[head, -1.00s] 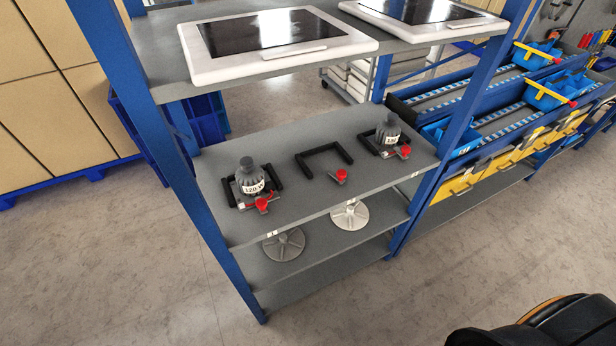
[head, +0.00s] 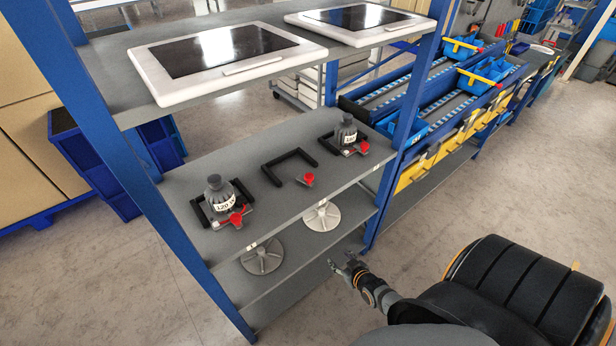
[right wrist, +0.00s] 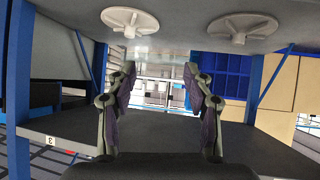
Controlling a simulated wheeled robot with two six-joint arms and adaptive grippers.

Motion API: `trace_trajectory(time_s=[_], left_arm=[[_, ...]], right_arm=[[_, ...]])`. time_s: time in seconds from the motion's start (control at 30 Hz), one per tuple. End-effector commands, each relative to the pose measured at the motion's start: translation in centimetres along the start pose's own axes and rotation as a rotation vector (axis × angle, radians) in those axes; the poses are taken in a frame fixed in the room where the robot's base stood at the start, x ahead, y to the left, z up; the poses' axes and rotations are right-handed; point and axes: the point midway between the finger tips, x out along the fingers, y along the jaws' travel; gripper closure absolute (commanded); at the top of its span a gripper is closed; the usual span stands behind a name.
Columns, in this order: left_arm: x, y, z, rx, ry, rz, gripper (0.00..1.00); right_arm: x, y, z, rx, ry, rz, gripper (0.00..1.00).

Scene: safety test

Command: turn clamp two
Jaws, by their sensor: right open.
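Three black U-shaped brackets with red clamp knobs stand on the middle shelf (head: 250,170) in the head view: the left clamp (head: 236,216), the middle clamp (head: 308,180) and the right clamp (head: 363,147). Dark bottle-shaped weights stand in the left (head: 218,192) and right (head: 346,132) brackets; the middle bracket is empty. Two pale round discs (head: 262,257) (head: 322,215) show below that shelf, and under its underside in the right wrist view (right wrist: 130,22) (right wrist: 242,28). My right gripper (head: 341,263) is open and empty in front of the shelf, its fingers apart (right wrist: 159,72).
Blue rack posts (head: 400,110) frame the shelves. A lower shelf (right wrist: 60,125), its edge marked 3, lies below my right gripper. White-framed panels (head: 225,65) lie on the top shelf. Blue bins (head: 485,72) stand at right. The floor (head: 460,210) in front is bare.

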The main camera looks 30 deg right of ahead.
Motion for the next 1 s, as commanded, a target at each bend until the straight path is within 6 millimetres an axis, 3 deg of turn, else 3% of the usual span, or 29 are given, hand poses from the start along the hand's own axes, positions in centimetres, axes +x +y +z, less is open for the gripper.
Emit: trace_trajectory(time_s=[0.03,0.1,0.2,0.3,0.4,0.57,1.0], left_arm=[[-0.1,-0.2,0.2,0.001,-0.004,-0.002,0.60],[-0.2,-0.3,0.4,0.002,-0.007,-0.004,0.60],[-0.3,-0.3,0.5,0.002,-0.009,-0.004,0.60],[-0.3,-0.2,0.5,0.001,-0.009,-0.003,0.60],[-0.3,-0.2,0.5,0.001,-0.009,-0.002,0.60],[-0.2,-0.1,0.5,0.001,-0.009,-0.001,0.60],[2.1,0.2,0.7,0.000,-0.008,0.001,0.60]], right_arm=[[0.0,0.6,-5.2,0.006,0.115,-0.003,0.48],[-0.8,1.0,-12.2,0.022,0.280,-0.011,0.48],[-2.8,1.0,-19.8,0.050,0.461,-0.026,0.48],[-4.4,0.8,-24.1,0.069,0.565,-0.038,0.48],[-5.2,0.8,-25.8,0.079,0.607,-0.043,0.48],[-4.9,0.8,-26.2,0.080,0.612,-0.043,0.48],[2.1,0.6,-30.6,0.080,0.611,-0.042,0.48]])
